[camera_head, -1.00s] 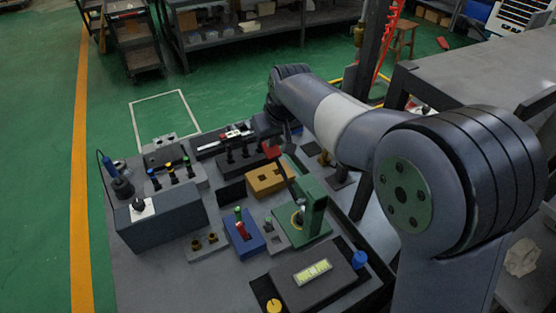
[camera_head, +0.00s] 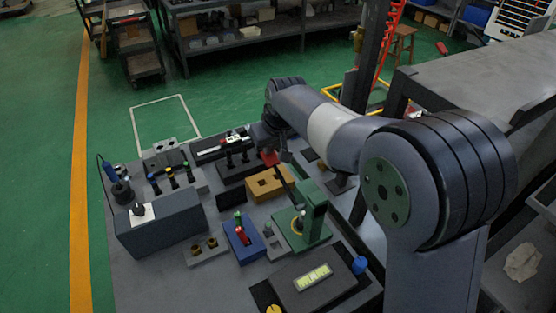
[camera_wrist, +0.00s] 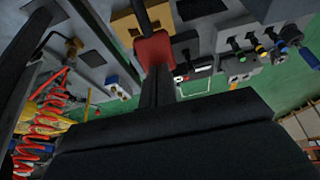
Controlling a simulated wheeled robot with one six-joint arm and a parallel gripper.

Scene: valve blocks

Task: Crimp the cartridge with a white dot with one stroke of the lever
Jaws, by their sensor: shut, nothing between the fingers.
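The green lever press (camera_head: 313,212) stands on the bench right of centre, with a yellow ring at its base. Its dark lever tilts back to a red handle (camera_head: 268,158), which also shows in the wrist view (camera_wrist: 154,49). My gripper (camera_head: 284,152) is shut and empty beside the red handle. In the wrist view my shut fingers (camera_wrist: 157,85) reach the handle and appear to touch it. I cannot make out a white dot on any cartridge, nor whether a cartridge sits in the press.
A blue block (camera_head: 244,238) with red and green pieces stands left of the press. A yellow-brown block (camera_head: 270,183) lies behind it. A rack with coloured caps (camera_head: 172,180) and a grey box (camera_head: 160,222) are at left. A display unit (camera_head: 315,283) is in front.

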